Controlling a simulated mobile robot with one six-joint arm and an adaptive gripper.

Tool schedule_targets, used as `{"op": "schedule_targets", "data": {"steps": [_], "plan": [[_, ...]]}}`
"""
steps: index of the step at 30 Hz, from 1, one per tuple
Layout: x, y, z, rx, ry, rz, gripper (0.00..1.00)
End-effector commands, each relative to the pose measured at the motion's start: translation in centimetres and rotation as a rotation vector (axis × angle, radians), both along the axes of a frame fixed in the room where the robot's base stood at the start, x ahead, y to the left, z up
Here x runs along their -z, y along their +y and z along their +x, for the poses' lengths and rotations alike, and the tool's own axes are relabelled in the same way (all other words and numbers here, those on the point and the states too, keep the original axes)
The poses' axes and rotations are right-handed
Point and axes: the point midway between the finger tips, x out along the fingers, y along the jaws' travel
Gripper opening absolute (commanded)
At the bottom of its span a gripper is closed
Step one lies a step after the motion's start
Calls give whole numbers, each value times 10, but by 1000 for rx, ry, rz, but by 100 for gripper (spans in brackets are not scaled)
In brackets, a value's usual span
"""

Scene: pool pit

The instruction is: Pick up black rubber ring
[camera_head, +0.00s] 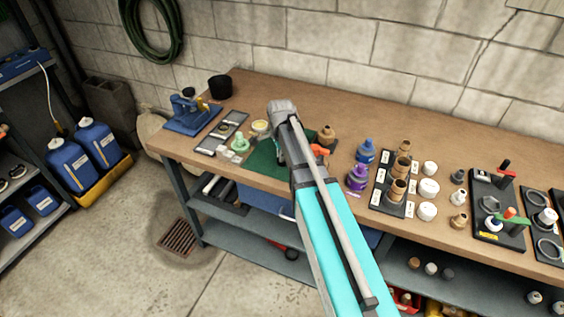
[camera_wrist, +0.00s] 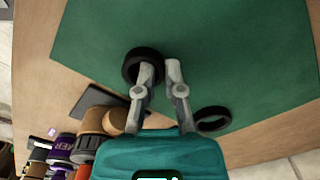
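Two black rings lie over the green mat (camera_wrist: 235,50) in the wrist view. The thicker ring (camera_wrist: 130,72) is at my left finger's tip, and that finger covers part of its hole and near rim. I cannot tell whether the fingertip is inside the ring or above it. The thinner ring (camera_wrist: 212,126) lies flat on the mat to the right of my right finger, clear of it. My gripper (camera_wrist: 160,68) is partly open, with a narrow gap between the fingertips and nothing in that gap. In the head view my arm hides both rings; part of the mat (camera_head: 262,168) shows.
The mat is on a wooden workbench (camera_head: 310,88). Purple and blue bottles (camera_head: 357,178) and a black rack (camera_head: 385,200) with brown fittings stand to its right. A grey tray (camera_head: 220,132) and a blue tool (camera_head: 190,118) are to its left. The bench behind is mostly clear.

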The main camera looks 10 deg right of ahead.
Motion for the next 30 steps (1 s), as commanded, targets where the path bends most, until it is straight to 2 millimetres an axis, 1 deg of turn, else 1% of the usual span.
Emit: {"op": "schedule_targets", "data": {"steps": [11,17,23,30], "plan": [[0,0,0,0,0,0,0],[-4,0,0,0,0,0,0],[-15,0,0,-1,0,0,0],[-37,1,0,-1,0,0,0]]}}
